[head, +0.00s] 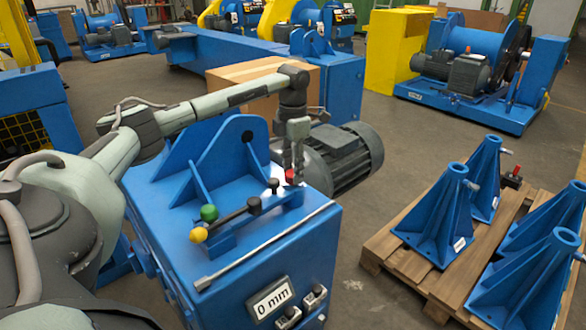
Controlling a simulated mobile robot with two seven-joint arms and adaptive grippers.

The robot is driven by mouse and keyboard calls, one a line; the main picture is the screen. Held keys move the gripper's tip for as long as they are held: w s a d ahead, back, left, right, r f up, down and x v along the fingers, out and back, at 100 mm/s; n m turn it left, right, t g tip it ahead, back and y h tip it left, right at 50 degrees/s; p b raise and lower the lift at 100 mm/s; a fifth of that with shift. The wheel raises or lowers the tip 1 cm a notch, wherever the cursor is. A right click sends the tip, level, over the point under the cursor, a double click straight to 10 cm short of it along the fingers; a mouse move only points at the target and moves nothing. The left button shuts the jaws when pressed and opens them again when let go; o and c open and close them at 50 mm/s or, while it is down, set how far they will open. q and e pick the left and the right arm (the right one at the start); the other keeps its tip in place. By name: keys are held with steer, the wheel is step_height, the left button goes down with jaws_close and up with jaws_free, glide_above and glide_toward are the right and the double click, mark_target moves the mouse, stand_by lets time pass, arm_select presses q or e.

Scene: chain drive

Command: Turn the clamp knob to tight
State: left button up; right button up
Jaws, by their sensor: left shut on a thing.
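A blue machine housing (265,255) stands in front of me. On its top is a blue bar with a lever and several knobs. A red knob (291,175) sits at the bar's far right end. My left gripper (292,172) reaches down from above and is shut on the red knob; its fingers hide part of it. No "tight" marking can be read. My right gripper is not in view.
A display reading "0 mm" (270,298) is on the housing's front. A thin metal rod (265,247) runs along the top. A grey motor (345,155) sits behind. A wooden pallet (410,265) with blue stands (440,215) is at right. Open floor lies between.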

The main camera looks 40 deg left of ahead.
arm_select(q)
steer(key=m, duration=0.3)
steer(key=shift+m, duration=0.4)
steer(key=m, duration=0.4)
steer(key=shift+m, duration=0.3)
steer(key=m, duration=0.2)
steer(key=shift+m, duration=0.4)
steer(key=m, duration=0.6)
steer(key=shift+m, duration=0.7)
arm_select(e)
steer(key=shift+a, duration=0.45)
